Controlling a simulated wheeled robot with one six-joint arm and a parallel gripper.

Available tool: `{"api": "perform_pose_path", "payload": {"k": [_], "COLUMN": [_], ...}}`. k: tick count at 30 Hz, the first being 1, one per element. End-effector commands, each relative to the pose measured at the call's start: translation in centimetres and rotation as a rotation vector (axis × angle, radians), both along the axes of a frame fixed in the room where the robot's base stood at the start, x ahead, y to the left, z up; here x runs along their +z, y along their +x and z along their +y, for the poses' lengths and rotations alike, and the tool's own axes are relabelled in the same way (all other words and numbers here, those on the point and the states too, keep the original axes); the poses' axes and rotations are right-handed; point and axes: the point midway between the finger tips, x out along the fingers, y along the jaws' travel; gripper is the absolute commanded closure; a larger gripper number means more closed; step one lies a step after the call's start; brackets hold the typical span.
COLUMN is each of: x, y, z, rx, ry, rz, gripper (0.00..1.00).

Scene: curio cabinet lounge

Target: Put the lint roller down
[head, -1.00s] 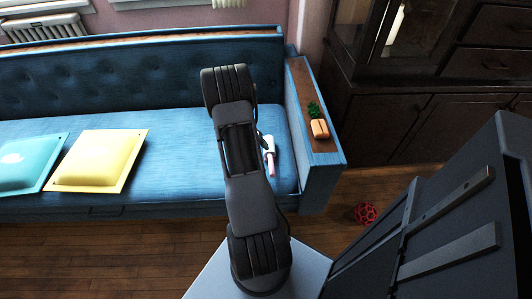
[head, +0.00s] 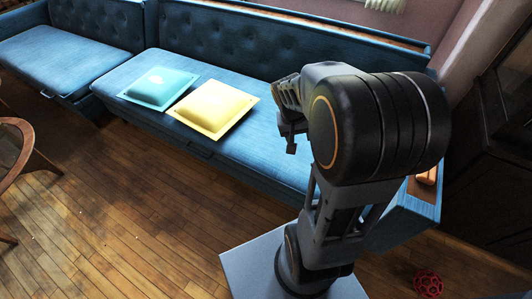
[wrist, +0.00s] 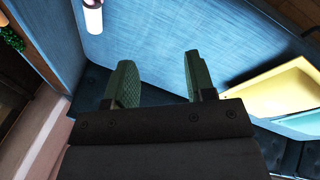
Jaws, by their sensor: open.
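The lint roller (wrist: 93,18) shows in the wrist view at the top left as a white cylinder lying on the blue sofa seat (wrist: 190,35), cut off by the picture's edge. In the head view my arm hides it. My gripper (wrist: 159,78) is open with its two green fingers apart and nothing between them. The fingers are over the seat, apart from the roller. In the head view the gripper (head: 291,146) shows small and dark at the left of my arm, above the sofa.
A yellow cushion (head: 214,108) and a teal cushion (head: 158,88) lie on the seat. A red openwork ball (head: 429,284) lies on the floor. A wooden chair (head: 38,160) stands at the left.

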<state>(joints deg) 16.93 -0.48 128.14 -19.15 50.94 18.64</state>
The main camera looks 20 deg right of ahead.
Motion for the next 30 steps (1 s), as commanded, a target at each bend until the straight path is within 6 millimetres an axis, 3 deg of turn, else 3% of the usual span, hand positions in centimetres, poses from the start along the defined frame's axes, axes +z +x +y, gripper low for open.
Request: {"api": "perform_pose_path", "payload": {"k": [1,3,6,12,18,30], "x": [1.4,2.6,3.8,4.9,5.1,5.9], "y": [-0.6,-1.6,-3.0,-5.2,-5.9,-5.8], "z": [2.6,5.6,9.0,12.8,13.8,13.8], "rx": [0.069,0.157,0.267,0.406,0.448,0.440], "ry": [0.025,0.066,0.115,0.181,0.201,0.202], "rz": [-0.040,-0.082,-0.133,-0.197,-0.215,-0.217], "gripper": [0.50,0.50,0.50,0.50,0.50,0.50]}}
